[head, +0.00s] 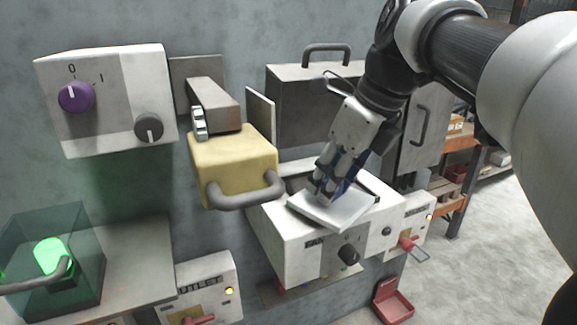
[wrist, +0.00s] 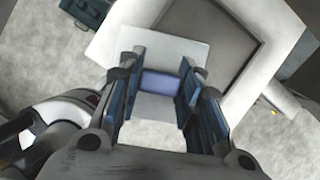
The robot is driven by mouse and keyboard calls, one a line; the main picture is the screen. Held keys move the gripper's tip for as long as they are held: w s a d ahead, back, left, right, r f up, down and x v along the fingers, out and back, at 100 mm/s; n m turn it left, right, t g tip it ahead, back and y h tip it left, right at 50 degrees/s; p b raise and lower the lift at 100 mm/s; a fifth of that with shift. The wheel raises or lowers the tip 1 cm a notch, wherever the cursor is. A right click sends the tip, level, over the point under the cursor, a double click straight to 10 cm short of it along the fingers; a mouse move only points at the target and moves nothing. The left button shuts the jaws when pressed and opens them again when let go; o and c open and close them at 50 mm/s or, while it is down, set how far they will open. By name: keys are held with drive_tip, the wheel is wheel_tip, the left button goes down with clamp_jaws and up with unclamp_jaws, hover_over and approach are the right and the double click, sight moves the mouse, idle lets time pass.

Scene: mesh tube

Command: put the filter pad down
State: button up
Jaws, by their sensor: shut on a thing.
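The filter pad (head: 338,211) is a flat white slab with a blue grip block on top. My gripper (head: 328,188) is shut on that block, and the pad hangs slightly tilted over the front of a white box (head: 285,240) lettered "FAN". In the wrist view the blue block (wrist: 160,83) sits between the two fingers (wrist: 160,90), and the white pad (wrist: 160,52) shows beyond it. The box's square dark recess (wrist: 222,22) lies up and to the right of the pad there. Whether the pad touches the box cannot be told.
A yellow block with a grey handle (head: 235,165) juts out left of the box. A grey lidded case (head: 310,105) stands behind. A panel with a purple knob (head: 75,97) is at upper left, a glass case with a green light (head: 52,255) at lower left. A red tray (head: 393,301) is below.

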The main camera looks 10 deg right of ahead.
drive_tip(key=shift+f, duration=0.15)
drive_tip(key=o, duration=1.1)
drive_tip(key=shift+c, duration=0.2)
drive_tip(key=shift+s+r, duration=0.1)
drive_tip(key=shift+r, duration=0.4)
drive_tip(key=p+v, duration=0.2)
drive_tip(key=v, duration=0.9)
drive_tip(key=shift+d+r+p, duration=0.2)
drive_tip(key=shift+p, duration=0.2)
drive_tip(key=shift+s, duration=0.1)
